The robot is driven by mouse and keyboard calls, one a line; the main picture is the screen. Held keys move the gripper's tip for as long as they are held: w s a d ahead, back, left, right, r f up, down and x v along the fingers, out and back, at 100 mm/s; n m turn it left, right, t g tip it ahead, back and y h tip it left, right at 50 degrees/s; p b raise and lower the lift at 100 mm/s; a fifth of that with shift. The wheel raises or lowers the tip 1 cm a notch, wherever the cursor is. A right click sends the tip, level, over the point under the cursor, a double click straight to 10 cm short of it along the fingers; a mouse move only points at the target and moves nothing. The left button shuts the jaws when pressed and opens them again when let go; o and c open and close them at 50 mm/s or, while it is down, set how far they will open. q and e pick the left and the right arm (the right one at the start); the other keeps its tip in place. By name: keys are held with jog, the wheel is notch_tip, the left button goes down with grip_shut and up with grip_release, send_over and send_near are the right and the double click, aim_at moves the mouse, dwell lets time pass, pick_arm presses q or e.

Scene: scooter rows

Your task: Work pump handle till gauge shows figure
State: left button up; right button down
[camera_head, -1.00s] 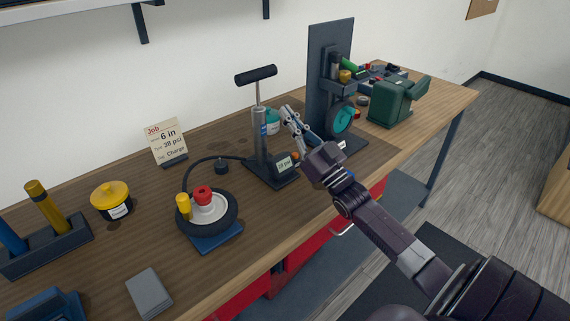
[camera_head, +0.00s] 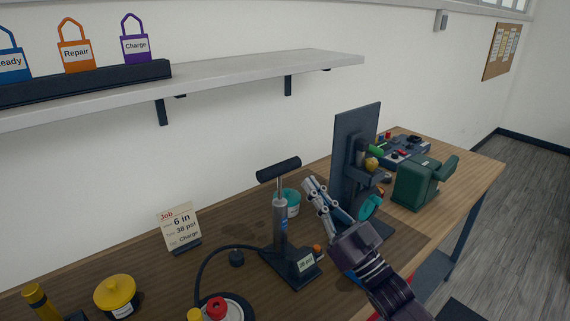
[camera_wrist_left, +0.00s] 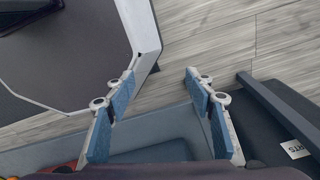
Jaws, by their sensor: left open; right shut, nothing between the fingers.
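The floor pump (camera_head: 281,225) stands upright on the bench, its black T-shaped handle (camera_head: 278,170) raised on a short length of rod. The gauge (camera_head: 305,263) on its base is small and seems to read 38 psi. The job card (camera_head: 179,227) behind shows 6 in, 38 psi and Charge. A black hose runs to the wheel (camera_head: 240,305), partly cut off at the bottom. My right gripper (camera_head: 309,183) is shut and empty, just right of the pump and apart from the handle. My left gripper (camera_wrist_left: 160,75) is open and empty in the left wrist view.
A dark upright stand (camera_head: 355,150) and a green machine (camera_head: 418,185) are to the right of my right gripper. A teal tub (camera_head: 290,203) sits behind the pump. A shelf (camera_head: 250,75) above holds Ready, Repair and Charge tags. A yellow-lidded pot (camera_head: 115,292) is at left.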

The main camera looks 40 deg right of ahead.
notch_tip(320, 180, up, 5)
jog(key=p, duration=0.4)
send_over(286, 167)
jog(key=s+a, duration=0.1)
jog(key=s, duration=0.1)
jog(key=shift+w+f+h+p, duration=0.15)
jog(key=shift+f+p, duration=0.1)
jog(key=shift+f, duration=0.3)
jog(key=shift+w+f+h+p, duration=0.15)
jog(key=shift+f+p, duration=0.1)
jog(key=shift+f, duration=1.15)
pick_arm(q)
jog(key=r, duration=0.5)
jog(key=shift+w+d+r, duration=0.1)
jog(key=shift+w+d, duration=0.05)
jog(key=shift+w, duration=0.05)
pick_arm(e)
jog(key=shift+a, duration=0.1)
